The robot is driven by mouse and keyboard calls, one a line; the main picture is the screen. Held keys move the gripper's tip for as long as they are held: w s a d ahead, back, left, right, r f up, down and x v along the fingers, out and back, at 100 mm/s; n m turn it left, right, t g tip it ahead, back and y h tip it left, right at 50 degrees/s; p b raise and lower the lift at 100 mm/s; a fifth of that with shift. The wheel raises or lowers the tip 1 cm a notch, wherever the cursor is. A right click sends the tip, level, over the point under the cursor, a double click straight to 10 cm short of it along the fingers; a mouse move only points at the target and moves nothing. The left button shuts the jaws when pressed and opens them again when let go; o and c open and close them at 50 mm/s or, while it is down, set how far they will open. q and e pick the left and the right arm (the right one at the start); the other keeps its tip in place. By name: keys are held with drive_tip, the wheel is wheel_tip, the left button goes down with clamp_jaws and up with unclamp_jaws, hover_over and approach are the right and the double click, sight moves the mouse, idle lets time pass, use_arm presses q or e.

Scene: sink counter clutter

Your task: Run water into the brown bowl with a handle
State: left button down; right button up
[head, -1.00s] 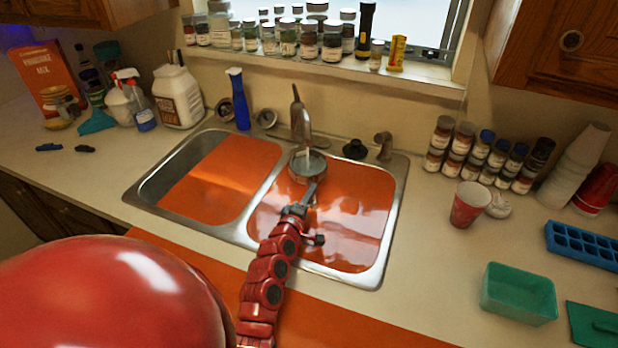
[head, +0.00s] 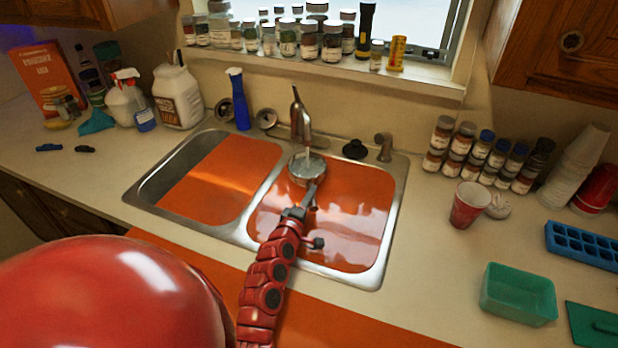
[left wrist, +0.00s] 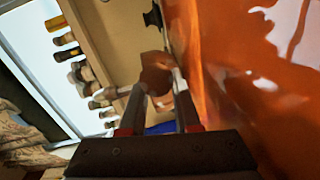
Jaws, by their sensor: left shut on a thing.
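The bowl with a handle (head: 306,172) is under the faucet (head: 301,122) at the back of the right sink basin (head: 362,205). It looks brownish-grey, with a pale watery surface inside. A thin pale stream appears to run from the spout into it. My left gripper (head: 303,205) is shut on the bowl's handle, which points toward me. In the left wrist view the fingers (left wrist: 160,108) reach toward a brown rounded shape, the bowl (left wrist: 155,78), seen in part. My right gripper is not in view.
The left basin (head: 222,178) is empty. A faucet-side knob (head: 384,146) and a black stopper (head: 355,149) stand behind the right basin. A red cup (head: 469,205) and a green tub (head: 518,294) are on the right counter.

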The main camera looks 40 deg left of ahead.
sight(311, 206)
use_arm(q)
drive_tip(key=d+v, duration=0.1)
drive_tip(key=v, duration=0.6)
drive_tip(key=shift+s+d+f, duration=0.2)
drive_tip(key=shift+d, duration=0.25)
idle(0.4)
drive_tip(key=shift+s+r+p, duration=0.15)
drive_tip(key=shift+r+p, duration=0.3)
drive_tip(key=shift+r, duration=0.05)
drive_tip(key=shift+s+d+r+p, duration=0.2)
drive_tip(key=shift+s+r+p, duration=0.25)
drive_tip(key=shift+r, duration=0.2)
drive_tip(key=shift+s+d+r+p, duration=0.25)
drive_tip(key=shift+s+r+p, duration=0.15)
drive_tip(key=shift+r, duration=0.3)
drive_tip(key=shift+s+d+r+p, duration=0.2)
drive_tip(key=shift+s+r+p, duration=0.2)
drive_tip(key=shift+r, duration=0.25)
drive_tip(key=shift+w, duration=0.1)
